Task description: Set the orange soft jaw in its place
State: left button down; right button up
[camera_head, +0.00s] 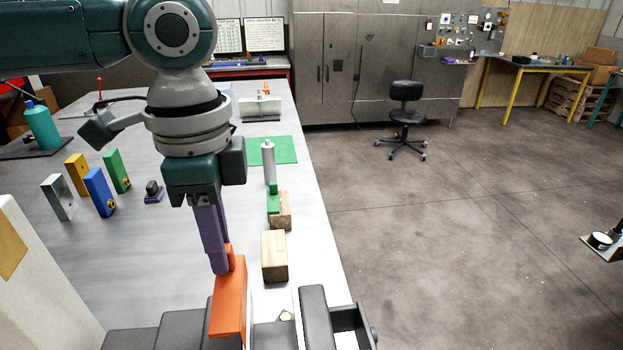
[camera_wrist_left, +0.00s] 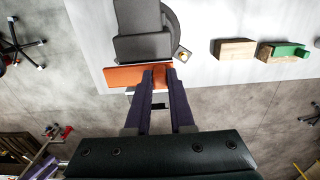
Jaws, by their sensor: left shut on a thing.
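The orange soft jaw (camera_head: 229,308) is an upright orange block at the bottom centre of the head view. My left gripper (camera_head: 225,262), with purple fingers pointing down, is shut on its upper part. In the left wrist view the orange jaw (camera_wrist_left: 125,77) lies across the fingertips (camera_wrist_left: 160,74), beside a dark grey vise (camera_wrist_left: 143,46). The vise's grey blocks (camera_head: 317,315) also show at the bottom of the head view, on both sides of the jaw. I cannot tell whether the jaw touches the vise. My right gripper is not in view.
Wooden blocks (camera_head: 274,257) and a grey cylinder (camera_head: 268,162) stand along the table's right side. Silver, yellow, blue (camera_head: 100,193) and green (camera_head: 117,171) blocks stand at left. A green mat (camera_head: 280,150) lies farther back. The table middle is mostly clear.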

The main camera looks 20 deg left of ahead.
pick_arm(q)
jog(key=shift+f+b, duration=1.1)
jog(key=shift+f, duration=1.25)
jog(key=shift+r, duration=0.1)
jog(key=shift+r, duration=0.1)
jog(key=shift+p, duration=0.5)
jog(key=shift+p, duration=0.35)
jog(key=shift+f, duration=0.3)
